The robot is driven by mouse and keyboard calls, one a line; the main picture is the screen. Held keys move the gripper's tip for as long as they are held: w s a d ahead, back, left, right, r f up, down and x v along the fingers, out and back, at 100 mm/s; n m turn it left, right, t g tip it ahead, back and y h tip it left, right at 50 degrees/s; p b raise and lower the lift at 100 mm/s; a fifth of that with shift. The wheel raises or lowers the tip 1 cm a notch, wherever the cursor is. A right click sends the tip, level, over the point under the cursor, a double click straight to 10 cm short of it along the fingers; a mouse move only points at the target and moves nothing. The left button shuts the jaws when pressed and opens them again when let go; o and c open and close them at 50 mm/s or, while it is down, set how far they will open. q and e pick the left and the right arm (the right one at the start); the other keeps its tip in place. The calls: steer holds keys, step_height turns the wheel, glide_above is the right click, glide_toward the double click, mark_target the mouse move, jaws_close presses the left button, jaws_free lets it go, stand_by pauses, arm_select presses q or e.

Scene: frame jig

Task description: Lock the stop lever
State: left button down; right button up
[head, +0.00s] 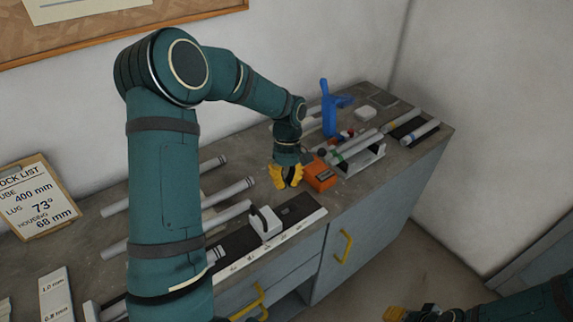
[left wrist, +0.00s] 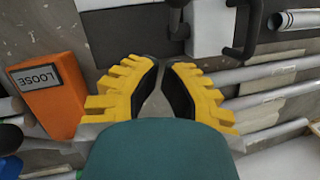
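The stop block is a white block (head: 265,223) with a dark looped lever on top, standing on the dark rail beside the white scale strip at the bench front. In the left wrist view the dark lever (left wrist: 249,28) is at the top, right of the white block (left wrist: 210,25). My left gripper (head: 288,178) has yellow fingers and hangs over the bench, behind and right of the block, apart from it. In the left wrist view its fingers (left wrist: 162,72) are apart with nothing between them. My right gripper (head: 408,314) is at the bottom edge, partly cut off.
An orange box (head: 320,176), marked LOOSE in the left wrist view (left wrist: 46,88), stands close beside my left gripper. Several grey tubes (head: 229,190) lie behind the rail. A blue upright stand (head: 328,110) and a tube fixture (head: 361,157) are farther right.

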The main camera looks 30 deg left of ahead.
mark_target(286, 211)
arm_select(q)
steer(key=shift+s+d+f, duration=1.1)
steer(key=shift+s+d, duration=0.1)
steer(key=shift+d, duration=0.15)
arm_select(e)
steer(key=shift+f, duration=0.1)
arm_select(q)
steer(key=shift+s+d+y+b, duration=0.1)
steer(key=shift+d+y+b, duration=0.1)
steer(key=shift+y+b, duration=0.25)
arm_select(e)
steer(key=shift+f, duration=0.55)
arm_select(q)
steer(key=shift+d+b, duration=0.1)
steer(key=shift+b, duration=0.25)
arm_select(e)
steer(key=shift+f, duration=0.35)
